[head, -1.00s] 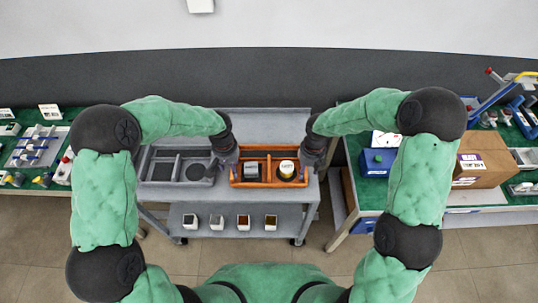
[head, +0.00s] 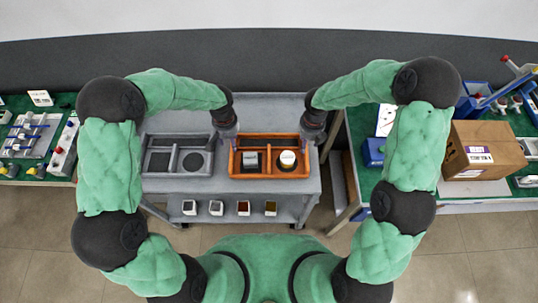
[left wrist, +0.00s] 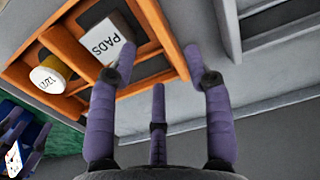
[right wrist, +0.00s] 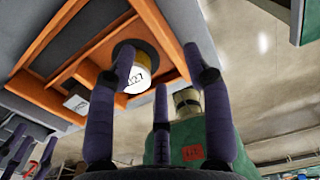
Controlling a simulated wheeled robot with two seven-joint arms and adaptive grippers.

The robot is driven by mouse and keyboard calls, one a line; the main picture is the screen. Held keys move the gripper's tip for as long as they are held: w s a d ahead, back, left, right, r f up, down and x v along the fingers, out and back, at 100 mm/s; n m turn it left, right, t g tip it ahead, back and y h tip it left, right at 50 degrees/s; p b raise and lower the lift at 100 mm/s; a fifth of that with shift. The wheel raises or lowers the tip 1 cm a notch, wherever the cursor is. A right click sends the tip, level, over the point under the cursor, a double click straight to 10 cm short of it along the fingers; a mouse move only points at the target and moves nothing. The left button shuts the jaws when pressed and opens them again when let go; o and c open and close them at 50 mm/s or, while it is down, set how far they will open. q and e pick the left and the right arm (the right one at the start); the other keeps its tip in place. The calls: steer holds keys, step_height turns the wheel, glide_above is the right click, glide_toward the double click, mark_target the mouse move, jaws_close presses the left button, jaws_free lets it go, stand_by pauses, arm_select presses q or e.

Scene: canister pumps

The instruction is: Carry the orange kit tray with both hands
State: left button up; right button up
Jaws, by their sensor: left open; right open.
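The orange kit tray (head: 270,176) sits on the top of a grey cart, right of its middle. It holds a box marked PADS (left wrist: 106,42) and a round white-topped canister (head: 288,159), which also shows in the right wrist view (right wrist: 136,82). My left gripper (head: 228,140) is at the tray's left end. In the left wrist view its open fingers (left wrist: 158,62) lie on either side of the tray's end wall (left wrist: 160,32). My right gripper (head: 313,138) is at the right end, its open fingers (right wrist: 160,62) on either side of that end wall (right wrist: 157,25). Contact cannot be told.
A grey divided tray (head: 178,172) stands left of the orange tray on the cart (head: 275,105). Several small bins (head: 243,208) line the lower shelf. Green-topped benches flank the cart; the right one carries a cardboard box (head: 482,150) and a blue bin (head: 374,152).

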mark_target(303, 157)
arm_select(q)
step_height(303, 157, down, 8)
steer(key=shift+w+f, duration=0.1)
arm_select(e)
step_height(303, 157, down, 8)
steer(key=shift+f, duration=0.1)
arm_select(q)
jaws_close()
arm_select(e)
jaws_close()
